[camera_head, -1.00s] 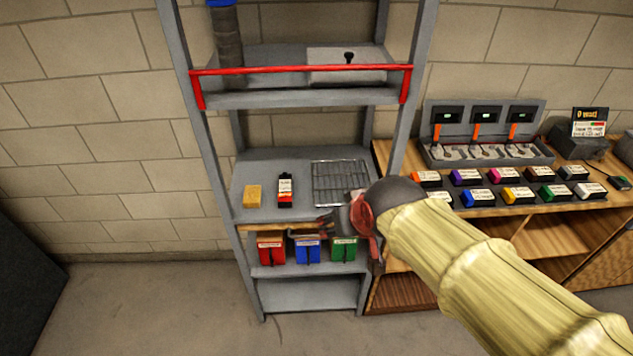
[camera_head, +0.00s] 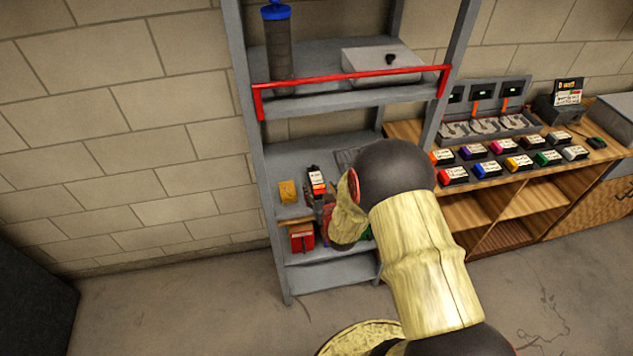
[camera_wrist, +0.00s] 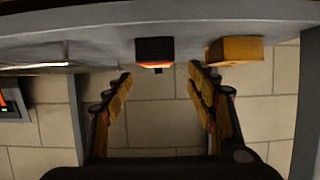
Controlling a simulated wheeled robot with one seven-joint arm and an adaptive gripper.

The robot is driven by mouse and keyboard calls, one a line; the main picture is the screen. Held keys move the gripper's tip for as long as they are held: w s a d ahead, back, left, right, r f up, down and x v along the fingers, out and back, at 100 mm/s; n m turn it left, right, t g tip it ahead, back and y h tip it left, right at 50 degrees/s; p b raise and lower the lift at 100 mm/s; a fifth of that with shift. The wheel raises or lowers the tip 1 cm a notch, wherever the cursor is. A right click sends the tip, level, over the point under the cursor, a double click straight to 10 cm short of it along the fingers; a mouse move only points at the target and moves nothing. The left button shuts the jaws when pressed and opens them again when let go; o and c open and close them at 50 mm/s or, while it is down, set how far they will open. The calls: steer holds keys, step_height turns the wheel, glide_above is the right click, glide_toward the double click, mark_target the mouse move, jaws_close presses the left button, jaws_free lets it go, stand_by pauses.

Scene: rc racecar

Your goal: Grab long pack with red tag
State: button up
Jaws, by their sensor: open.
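The long dark pack with a red and white tag (camera_head: 316,181) lies on the rack's middle shelf, right of a yellow block (camera_head: 288,191). In the wrist view the pack (camera_wrist: 154,50) shows end-on at the shelf edge, with a red-orange glint on its lower side. The yellow block (camera_wrist: 235,50) is to its right there. My gripper (camera_wrist: 160,77) is open and empty. Its fingertips are spread on either side of the pack's end in the picture; I cannot tell how far short of it they are. In the head view my gripper (camera_head: 324,208) is partly hidden by my arm.
The grey shelf (camera_head: 286,161) has a wire grid (camera_head: 346,158), mostly behind my arm. A red bin (camera_head: 301,236) and a partly hidden green one stand below. A red rail (camera_head: 350,78) crosses the shelf above. A wooden bench (camera_head: 480,202) with coloured packs stands right.

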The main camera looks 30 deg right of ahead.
mark_target(317, 180)
steer(key=b+x, duration=0.1)
steer(key=x, duration=0.5)
steer(key=shift+w+d, duration=0.15)
steer(key=shift+d, duration=0.05)
steer(key=shift+c, duration=1)
jaws_close()
